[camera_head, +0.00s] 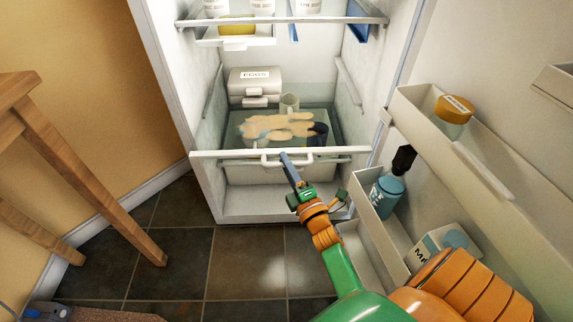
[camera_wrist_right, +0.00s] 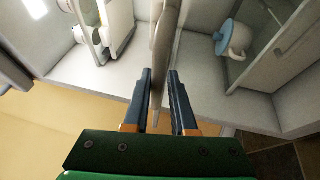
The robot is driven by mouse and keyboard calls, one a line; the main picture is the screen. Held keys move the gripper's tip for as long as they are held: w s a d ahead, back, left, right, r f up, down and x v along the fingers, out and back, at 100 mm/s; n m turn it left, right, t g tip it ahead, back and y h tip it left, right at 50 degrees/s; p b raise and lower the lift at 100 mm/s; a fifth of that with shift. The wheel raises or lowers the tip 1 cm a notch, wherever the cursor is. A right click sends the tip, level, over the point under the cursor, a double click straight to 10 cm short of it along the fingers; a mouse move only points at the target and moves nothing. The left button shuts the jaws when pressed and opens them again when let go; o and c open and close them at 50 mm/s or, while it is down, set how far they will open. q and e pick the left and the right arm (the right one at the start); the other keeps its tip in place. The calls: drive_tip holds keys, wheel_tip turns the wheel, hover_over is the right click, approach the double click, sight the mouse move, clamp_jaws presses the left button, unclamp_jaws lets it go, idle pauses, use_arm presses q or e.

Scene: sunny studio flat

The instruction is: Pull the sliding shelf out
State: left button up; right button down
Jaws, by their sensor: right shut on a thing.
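The sliding shelf (camera_head: 205,154) is low in the open fridge, with a pale front edge and a white bar handle (camera_head: 266,163). My right gripper (camera_head: 285,156) reaches up to this handle from the lower right. In the right wrist view my right gripper (camera_wrist_right: 160,75) has one dark finger on each side of a bar (camera_wrist_right: 162,50) and is shut on it. My left gripper is out of view.
The fridge door (camera_head: 480,150) stands open on the right, its bins holding a jar (camera_head: 453,110), a blue bottle (camera_head: 386,195) and a carton (camera_head: 440,243). A wooden table (camera_head: 90,190) stands at left. The tiled floor (camera_head: 240,262) before the fridge has clear room.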

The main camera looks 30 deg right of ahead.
drive_tip(key=shift+r, duration=0.25)
drive_tip(key=c, duration=0.8)
unclamp_jaws()
drive_tip(key=shift+c, duration=0.2)
drive_tip(key=shift+a, duration=0.1)
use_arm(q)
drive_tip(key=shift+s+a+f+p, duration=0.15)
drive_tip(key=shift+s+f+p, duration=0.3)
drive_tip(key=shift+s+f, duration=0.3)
use_arm(e)
drive_tip(key=v, duration=0.7)
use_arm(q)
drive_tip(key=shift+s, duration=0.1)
use_arm(e)
drive_tip(key=shift+s, duration=0.1)
